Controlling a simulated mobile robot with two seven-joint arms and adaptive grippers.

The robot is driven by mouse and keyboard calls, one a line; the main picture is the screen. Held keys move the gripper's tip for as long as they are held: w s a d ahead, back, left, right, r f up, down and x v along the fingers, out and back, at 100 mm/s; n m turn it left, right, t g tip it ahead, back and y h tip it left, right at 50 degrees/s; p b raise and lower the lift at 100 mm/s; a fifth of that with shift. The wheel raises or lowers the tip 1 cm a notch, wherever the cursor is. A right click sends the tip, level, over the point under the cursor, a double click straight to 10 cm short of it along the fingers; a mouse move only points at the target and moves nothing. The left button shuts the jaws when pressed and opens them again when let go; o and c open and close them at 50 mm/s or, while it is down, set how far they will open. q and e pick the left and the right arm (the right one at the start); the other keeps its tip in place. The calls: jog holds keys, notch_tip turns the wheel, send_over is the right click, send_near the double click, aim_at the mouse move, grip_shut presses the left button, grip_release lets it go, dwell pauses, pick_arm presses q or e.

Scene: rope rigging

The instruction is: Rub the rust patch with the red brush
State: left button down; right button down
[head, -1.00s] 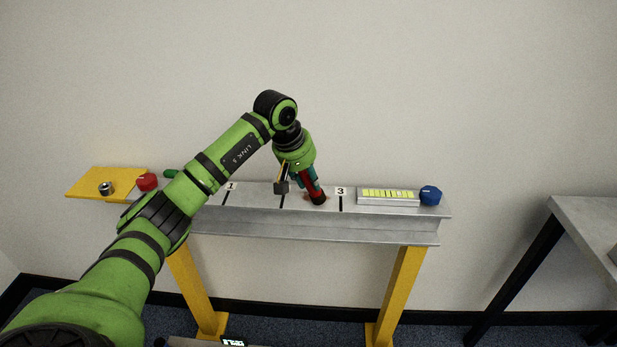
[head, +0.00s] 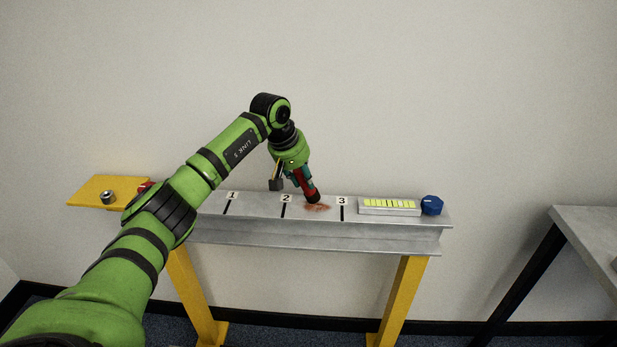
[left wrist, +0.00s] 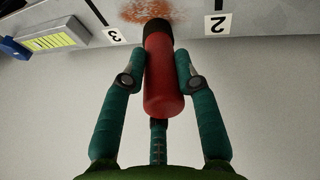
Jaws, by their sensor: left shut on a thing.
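My left gripper (head: 303,178) is shut on the red brush (head: 306,186), with its dark bristle end pointing down toward the beam top. In the left wrist view, the brush (left wrist: 163,80) sits between the teal fingers of the gripper (left wrist: 160,75). The rust patch (head: 318,207) is an orange-brown smear on the grey beam between marks 2 and 3. It also shows in the left wrist view (left wrist: 140,13), partly behind the brush's dark end. The brush tip is at the patch's far edge in the head view; I cannot tell if it touches. My right gripper is not in view.
The steel beam (head: 262,209) stands on yellow legs. A box with yellow-green bars (head: 388,205) and a blue knob (head: 432,205) are at its right end. A yellow shelf (head: 92,188) with a metal nut (head: 107,197) is at the left. A grey table (head: 592,222) stands far right.

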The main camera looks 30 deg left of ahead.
pick_arm(q)
jog(key=shift+s+d+f, duration=0.1)
jog(key=shift+s+d, duration=0.2)
jog(key=shift+s, duration=0.3)
jog(key=shift+s+d+r, duration=0.1)
jog(key=shift+s+d, duration=0.2)
jog(key=shift+s, duration=0.3)
jog(key=shift+s+d+f, duration=0.1)
jog(key=shift+s+d, duration=0.2)
jog(key=shift+s, duration=0.3)
jog(key=shift+s+a, duration=0.35)
jog(key=shift+a, duration=0.45)
jog(key=shift+w+a, duration=0.55)
jog(key=shift+w, duration=0.45)
jog(key=shift+w+a, duration=0.35)
jog(key=shift+w, duration=0.45)
jog(key=shift+r+p, duration=2.4)
jog(key=shift+r, duration=0.7)
jog(key=shift+r+p, duration=1.25)
jog(key=shift+r, duration=0.3)
